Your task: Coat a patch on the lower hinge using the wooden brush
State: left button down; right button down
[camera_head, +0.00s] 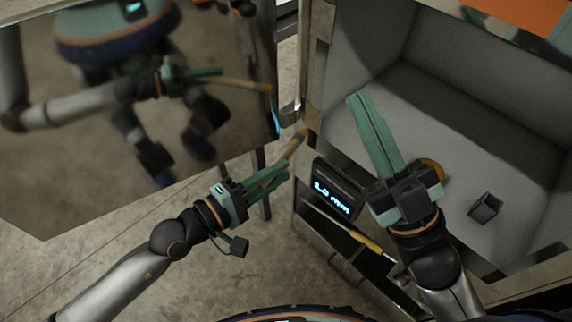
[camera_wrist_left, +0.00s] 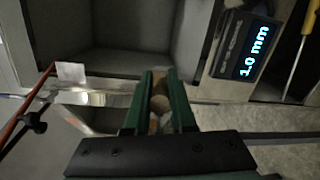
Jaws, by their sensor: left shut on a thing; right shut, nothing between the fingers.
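My left gripper (camera_head: 284,170) is shut on the wooden brush (camera_head: 295,145), whose light wooden length points up and right toward the door's hinge side. In the left wrist view the brush (camera_wrist_left: 159,104) shows end-on between the green fingers (camera_wrist_left: 160,118). The lower hinge (camera_head: 289,114) appears as a metal piece between the reflective door and the compartment frame; bright metal also shows in the left wrist view (camera_wrist_left: 105,97), left of the brush. I cannot tell whether the brush touches it. My right gripper (camera_head: 358,98) is shut and empty in front of the compartment.
The reflective door (camera_head: 110,190) stands open at left, mirroring my body. A gauge reading 1.0 mm (camera_head: 335,188) is at the compartment's lower left edge. A yellow-handled tool (camera_head: 369,242) lies below it. The grey compartment (camera_head: 470,125) holds a small dark box (camera_head: 486,207) and a round orange-edged item (camera_head: 436,170).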

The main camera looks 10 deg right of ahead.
pick_arm(q)
jog(key=shift+v, duration=0.9)
jog(key=shift+s+a+f, duration=0.1)
jog(key=shift+s, duration=0.05)
jog(key=b+v, duration=0.1)
jog(key=v, duration=0.1)
jog(key=shift+s+a, duration=0.2)
jog(key=shift+s, duration=0.1)
jog(key=shift+f, duration=0.1)
